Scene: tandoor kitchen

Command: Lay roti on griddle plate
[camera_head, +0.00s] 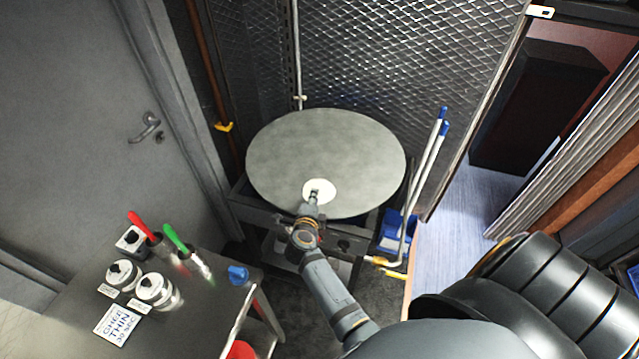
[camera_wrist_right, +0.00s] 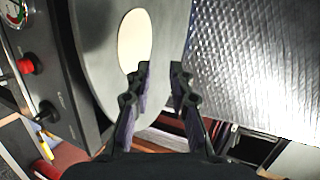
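The griddle plate (camera_head: 325,145) is a large round grey disc on a stand in the middle of the head view. It fills the upper left of the right wrist view (camera_wrist_right: 100,75). The roti (camera_head: 328,186), a small pale cream disc, appears to lie flat on the plate near its front edge. It also shows as a pale oval in the right wrist view (camera_wrist_right: 135,40). My right gripper (camera_wrist_right: 161,68) is open, its two fingers apart with nothing between them. In the head view it (camera_head: 314,194) overlaps the roti's near part. My left gripper is not in view.
Blue-tipped poles (camera_head: 428,170) stand right of the plate, beside a blue container (camera_head: 396,228). A metal mesh wall (camera_head: 370,60) rises behind.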

